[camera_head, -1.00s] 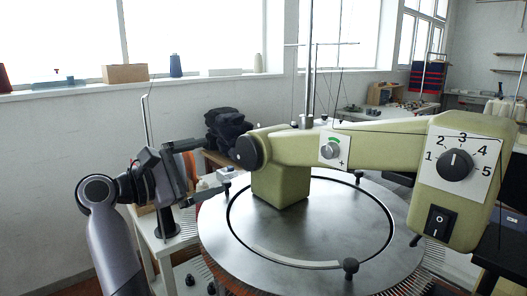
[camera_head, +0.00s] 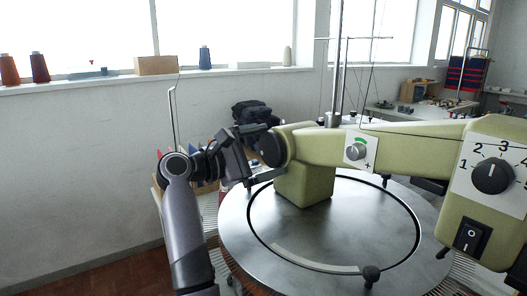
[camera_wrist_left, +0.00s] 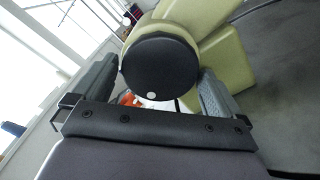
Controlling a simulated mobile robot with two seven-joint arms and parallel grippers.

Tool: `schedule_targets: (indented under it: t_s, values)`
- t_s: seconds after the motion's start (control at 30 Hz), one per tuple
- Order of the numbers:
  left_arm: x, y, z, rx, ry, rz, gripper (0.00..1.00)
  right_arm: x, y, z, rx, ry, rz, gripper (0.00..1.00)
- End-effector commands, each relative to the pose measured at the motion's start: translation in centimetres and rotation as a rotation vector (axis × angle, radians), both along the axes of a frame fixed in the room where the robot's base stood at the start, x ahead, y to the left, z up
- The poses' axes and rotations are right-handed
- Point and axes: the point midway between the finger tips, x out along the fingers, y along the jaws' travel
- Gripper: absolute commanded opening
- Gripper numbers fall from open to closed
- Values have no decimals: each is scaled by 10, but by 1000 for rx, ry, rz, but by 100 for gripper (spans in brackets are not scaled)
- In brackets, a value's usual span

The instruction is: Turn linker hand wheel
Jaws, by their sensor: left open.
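The linker hand wheel (camera_head: 271,149) is a round black knob at the left end of the machine's pale green arm (camera_head: 325,146). In the left wrist view the hand wheel (camera_wrist_left: 160,64) fills the space ahead of my palm, with a small white dot near its lower edge. My left gripper (camera_head: 262,152) is open, with one finger on either side of the wheel; in the left wrist view the gripper (camera_wrist_left: 157,82) shows a gap at the left finger, and contact at the right finger is unclear. My right gripper is not in view.
The round metal table (camera_head: 330,235) lies below the arm, with a small black knob (camera_head: 371,273) at its front rim. A numbered dial (camera_head: 493,176) and a power switch (camera_head: 471,236) are on the right housing. Dark cloth (camera_head: 253,112) is behind the wheel.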

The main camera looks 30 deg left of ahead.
Motion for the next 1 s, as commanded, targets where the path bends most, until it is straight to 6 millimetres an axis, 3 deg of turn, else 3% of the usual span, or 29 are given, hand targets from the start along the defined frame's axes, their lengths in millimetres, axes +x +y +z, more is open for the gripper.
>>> schedule_targets:
  t_s: [0.1,0.13,0.23,0.27,0.67,1.0]
  values:
    - [0,0,0,0,0,0,100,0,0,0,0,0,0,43]
    - [0,0,0,0,0,0,94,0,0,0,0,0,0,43]
    - [0,0,0,0,0,0,61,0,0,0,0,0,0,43]
    - [0,0,0,0,0,0,57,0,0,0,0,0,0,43]
    - [0,1,-1,60,-23,1,57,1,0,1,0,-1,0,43]
    - [0,1,-1,298,-118,1,57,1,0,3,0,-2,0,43]
